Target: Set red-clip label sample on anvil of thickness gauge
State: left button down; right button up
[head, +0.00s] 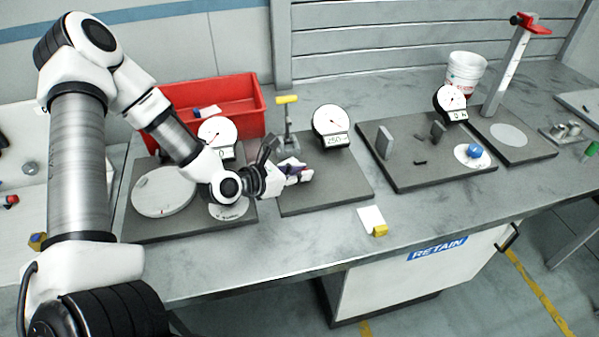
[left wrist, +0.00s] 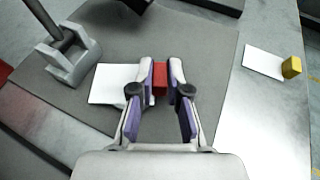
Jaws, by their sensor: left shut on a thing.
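My left gripper (head: 303,173) is shut on the red clip (left wrist: 160,77) of a label sample. The sample's white label (left wrist: 115,84) sticks out to the left of the fingers in the left wrist view. In the head view the gripper hides most of the sample. The gripper is over the grey plate (head: 338,190) that carries a dial gauge (head: 331,122) with a small display. A post with a yellow handle (head: 287,99) stands behind the gripper; its forked grey foot (left wrist: 68,62) shows in the left wrist view. My right gripper is not in view.
A white label with a yellow clip (head: 372,221) lies near the bench front, also in the left wrist view (left wrist: 264,63). A red bin (head: 215,98) stands behind. Other dial gauges (head: 217,137) (head: 451,103) stand left and right, the right one near a blue-topped piece (head: 474,151).

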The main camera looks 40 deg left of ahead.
pick_arm(q)
jog(key=shift+f, duration=0.1)
jog(key=c, duration=1.1)
grip_release()
jog(key=shift+s, duration=0.1)
jog(key=shift+c, duration=0.2)
